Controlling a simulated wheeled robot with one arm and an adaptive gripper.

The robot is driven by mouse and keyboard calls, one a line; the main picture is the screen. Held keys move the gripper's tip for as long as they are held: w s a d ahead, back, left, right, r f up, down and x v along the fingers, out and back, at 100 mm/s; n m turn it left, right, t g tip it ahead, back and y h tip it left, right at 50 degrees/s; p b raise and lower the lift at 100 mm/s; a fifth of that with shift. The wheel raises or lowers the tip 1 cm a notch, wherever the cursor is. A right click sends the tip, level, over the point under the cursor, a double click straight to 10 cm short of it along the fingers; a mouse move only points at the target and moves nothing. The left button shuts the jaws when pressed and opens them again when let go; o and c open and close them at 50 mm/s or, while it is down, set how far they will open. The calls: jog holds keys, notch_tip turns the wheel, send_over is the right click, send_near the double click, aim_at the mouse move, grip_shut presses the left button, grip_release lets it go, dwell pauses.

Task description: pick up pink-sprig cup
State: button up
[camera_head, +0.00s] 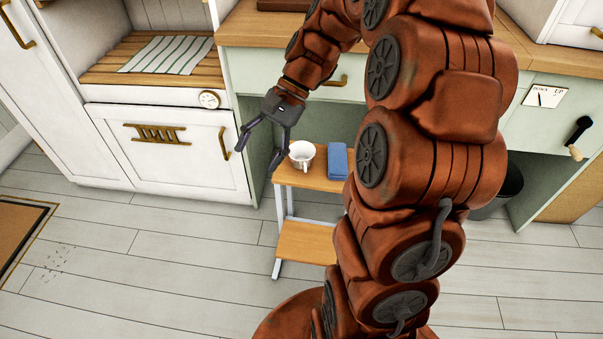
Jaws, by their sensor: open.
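A white cup (301,155) stands upright on the wooden top of a small step shelf (318,181), near its left end. Its handle faces the front. A pink sprig cannot be made out on it at this size. My gripper (257,167) is open and empty, just left of the cup. Its two dark fingers point down, and the right finger is close to the cup's left side. I cannot tell whether that finger touches the cup.
A blue box-like item (338,160) lies right of the cup on the same top. The shelf has a lower wooden step (306,242). White cabinets (165,150) stand behind on the left, a green counter (250,75) behind. The floor (150,235) in front is clear.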

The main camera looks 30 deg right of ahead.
jog(key=w+d+f+m+t+y+b, duration=0.35)
jog(key=w+d+f+m+b, duration=0.4)
jog(key=d+f, duration=0.6)
jog(key=m+t+b, duration=0.3)
jog(key=t+b, duration=0.1)
jog(key=b, duration=0.7)
send_near(307, 163)
jog(key=a, duration=0.3)
jog(key=shift+s+r, duration=0.1)
jog(key=shift+b+x, duration=1)
jog(key=shift+x, duration=0.65)
jog(key=shift+b+x, duration=1.25)
jog(key=shift+x, duration=0.9)
jog(key=shift+r, duration=0.15)
jog(key=c, duration=1.3)
jog(key=shift+o, duration=0.2)
